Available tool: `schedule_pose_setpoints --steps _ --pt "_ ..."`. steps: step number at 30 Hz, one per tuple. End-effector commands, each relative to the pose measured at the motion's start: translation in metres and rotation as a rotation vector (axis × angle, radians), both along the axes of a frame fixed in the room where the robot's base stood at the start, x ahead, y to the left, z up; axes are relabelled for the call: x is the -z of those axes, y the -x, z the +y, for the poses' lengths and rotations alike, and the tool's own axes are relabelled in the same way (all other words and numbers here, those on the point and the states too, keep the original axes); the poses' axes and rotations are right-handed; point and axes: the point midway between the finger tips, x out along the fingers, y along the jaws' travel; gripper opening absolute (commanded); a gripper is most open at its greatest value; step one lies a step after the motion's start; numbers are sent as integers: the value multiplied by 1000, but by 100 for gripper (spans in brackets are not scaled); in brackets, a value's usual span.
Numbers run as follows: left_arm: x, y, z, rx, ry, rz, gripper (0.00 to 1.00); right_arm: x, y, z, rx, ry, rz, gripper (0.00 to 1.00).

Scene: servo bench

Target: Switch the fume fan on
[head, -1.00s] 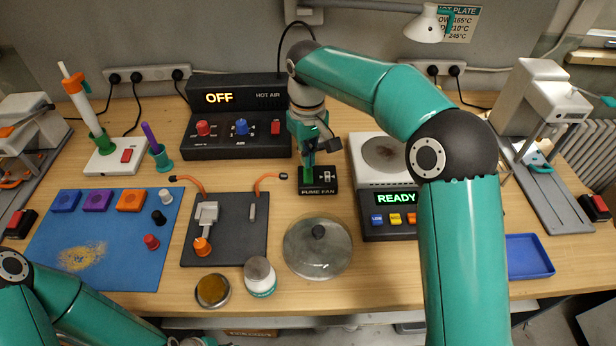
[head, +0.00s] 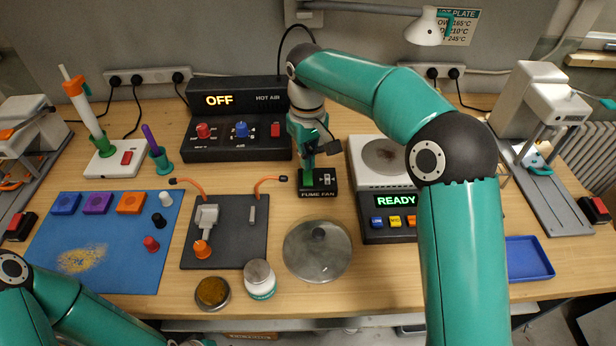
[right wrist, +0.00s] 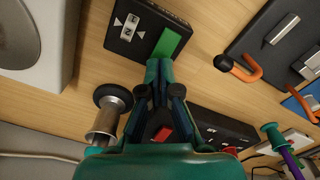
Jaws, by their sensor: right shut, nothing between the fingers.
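The fume fan switch box (head: 322,191) is a small black block with white lettering at the back middle of the bench. My right gripper (head: 308,168) is shut and empty, pointing down at this green part. In the right wrist view its fingertips (right wrist: 158,68) are at the near end of the green part; I cannot tell whether they touch. My left arm shows at bottom left; its fingers cannot be made out.
The hot air unit (head: 235,148), reading OFF, stands left of the switch box. The hot plate (head: 366,175), reading READY, stands close on the right. A dark mat (head: 230,245) and a glass lid (head: 317,262) lie in front.

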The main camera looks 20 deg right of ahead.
Motion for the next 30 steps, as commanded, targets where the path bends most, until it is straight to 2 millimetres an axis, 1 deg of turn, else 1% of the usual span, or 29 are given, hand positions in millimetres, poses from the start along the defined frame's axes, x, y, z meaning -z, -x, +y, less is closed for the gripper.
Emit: schedule_pose_setpoints --steps 10,30 --pt "1 0 0 0 0 0 40 1 0 0 1 0 0 0" --pt "7 0 0 0 0 0 40 11 0 -1 2 0 1 0"
